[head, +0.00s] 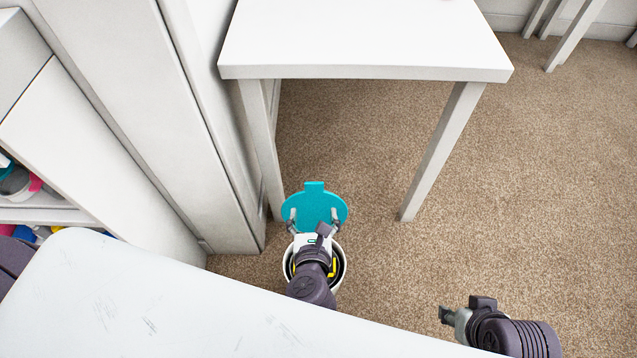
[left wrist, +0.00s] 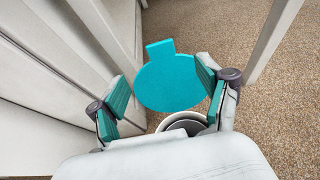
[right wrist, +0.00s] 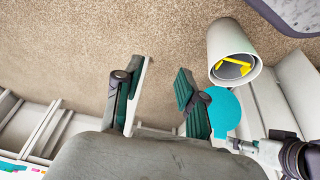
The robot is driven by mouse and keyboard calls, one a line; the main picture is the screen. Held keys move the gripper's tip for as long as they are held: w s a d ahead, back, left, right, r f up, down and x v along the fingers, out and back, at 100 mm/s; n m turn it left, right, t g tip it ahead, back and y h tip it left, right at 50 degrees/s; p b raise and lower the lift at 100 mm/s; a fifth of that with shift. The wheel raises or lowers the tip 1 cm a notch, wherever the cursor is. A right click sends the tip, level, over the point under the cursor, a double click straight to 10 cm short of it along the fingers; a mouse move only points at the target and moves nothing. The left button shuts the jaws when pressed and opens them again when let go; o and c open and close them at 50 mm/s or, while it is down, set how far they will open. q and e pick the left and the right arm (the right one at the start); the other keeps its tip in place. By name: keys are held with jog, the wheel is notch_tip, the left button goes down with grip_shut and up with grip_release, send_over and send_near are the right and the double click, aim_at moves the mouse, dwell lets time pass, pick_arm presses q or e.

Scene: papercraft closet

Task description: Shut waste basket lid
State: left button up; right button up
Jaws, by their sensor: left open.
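The waste basket (head: 286,268) is a small white bin on the carpet. Its teal lid (head: 314,203) stands open at the far side of the rim. The lid fills the middle of the left wrist view (left wrist: 170,85), with part of the basket rim (left wrist: 187,118) below it. My left gripper (head: 313,214) is over the basket, open, its fingers spread across the lid's near face. Contact is unclear. My left arm hides much of the basket opening. My right gripper (head: 446,314) is open and empty, off to the right. Its wrist view shows the basket (right wrist: 230,42) and lid (right wrist: 224,110).
A white table (head: 365,45) stands beyond the basket, its left leg (head: 260,140) close to the lid. A white closet side (head: 130,110) is to the left. A white surface (head: 150,310) spans the near foreground. Yellow material (right wrist: 233,67) lies inside the basket. Carpet to the right is clear.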

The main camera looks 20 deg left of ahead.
aim_at(314, 186)
pick_arm(q)
jog(key=b+x, duration=0.1)
jog(key=x, duration=0.6)
jog(key=shift+w+a, duration=0.15)
jog(key=shift+w, duration=0.1)
jog(key=b+x, duration=0.1)
jog(key=x, duration=0.3)
jog(key=shift+w+f, duration=0.1)
jog(key=shift+w+a, duration=0.15)
jog(key=shift+w, duration=0.15)
pick_arm(e)
jog(key=w+a+r+t+y, duration=0.1)
jog(key=w+r+t, duration=0.1)
jog(key=w, duration=0.3)
jog(key=w+a+r+t, duration=0.2)
jog(key=w+r+t, duration=0.1)
jog(key=w+t, duration=0.1)
jog(key=shift+w+a+r+t+y, duration=0.15)
jog(key=shift+w+a+t+y, duration=0.2)
jog(key=shift+w, duration=0.35)
pick_arm(q)
jog(key=shift+c, duration=0.2)
jog(key=shift+f, duration=0.1)
grip_shut()
pick_arm(e)
jog(key=shift+d, duration=0.1)
